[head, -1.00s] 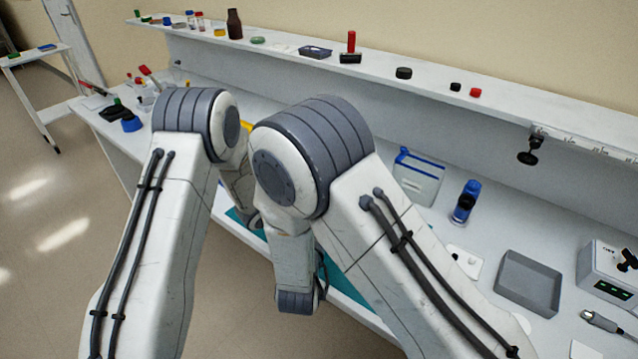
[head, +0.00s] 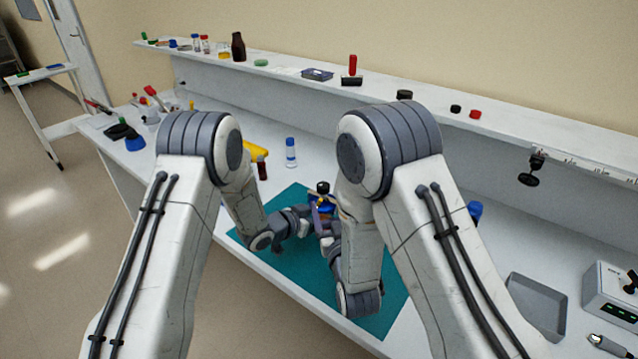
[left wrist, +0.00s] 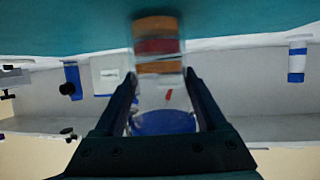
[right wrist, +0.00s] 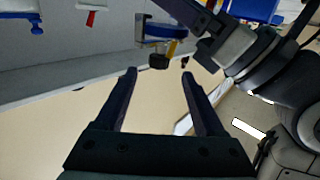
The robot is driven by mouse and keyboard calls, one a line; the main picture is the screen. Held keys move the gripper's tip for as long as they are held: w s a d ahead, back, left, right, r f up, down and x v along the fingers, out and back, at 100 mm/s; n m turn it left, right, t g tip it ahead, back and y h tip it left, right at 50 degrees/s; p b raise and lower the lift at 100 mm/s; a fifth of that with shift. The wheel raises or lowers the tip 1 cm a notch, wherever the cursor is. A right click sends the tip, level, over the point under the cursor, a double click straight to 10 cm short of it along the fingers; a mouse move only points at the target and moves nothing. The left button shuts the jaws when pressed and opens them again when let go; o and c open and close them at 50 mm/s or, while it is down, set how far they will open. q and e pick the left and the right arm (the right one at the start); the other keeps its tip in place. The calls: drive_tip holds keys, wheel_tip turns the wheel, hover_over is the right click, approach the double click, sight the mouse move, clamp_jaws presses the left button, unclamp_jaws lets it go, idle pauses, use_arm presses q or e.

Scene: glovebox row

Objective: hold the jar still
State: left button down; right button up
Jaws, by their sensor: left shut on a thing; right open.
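In the left wrist view a clear jar (left wrist: 158,68) with orange and red bands and a blue top (left wrist: 165,122) is between the fingers of my left gripper (left wrist: 160,78). That gripper is shut on the jar, over the teal mat (head: 290,279). In the head view the jar's blue top (head: 321,205) and a black knob (head: 322,187) show between my arms. In the right wrist view the black knob (right wrist: 159,61) appears just beyond the tips of my right gripper (right wrist: 159,75), which is open and empty. Whether the jar's base touches the mat is unclear.
A white bottle with blue bands (head: 290,153) and a small dark red bottle (head: 262,168) stand behind the mat. A grey tray (head: 538,306) and a white box device (head: 612,292) are at the right. A shelf (head: 425,95) with small items runs along the back.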

sight(320, 184)
drive_tip(key=w+a+y, duration=0.1)
drive_tip(key=w, duration=0.2)
drive_tip(key=w+a+n+y, duration=0.1)
drive_tip(key=w, duration=0.3)
drive_tip(key=w+n+g+y, duration=0.1)
drive_tip(key=w, duration=0.2)
drive_tip(key=shift+w+a+r+y, duration=0.1)
drive_tip(key=shift+w+a+y, duration=0.1)
drive_tip(key=shift+a+y, duration=0.15)
clamp_jaws()
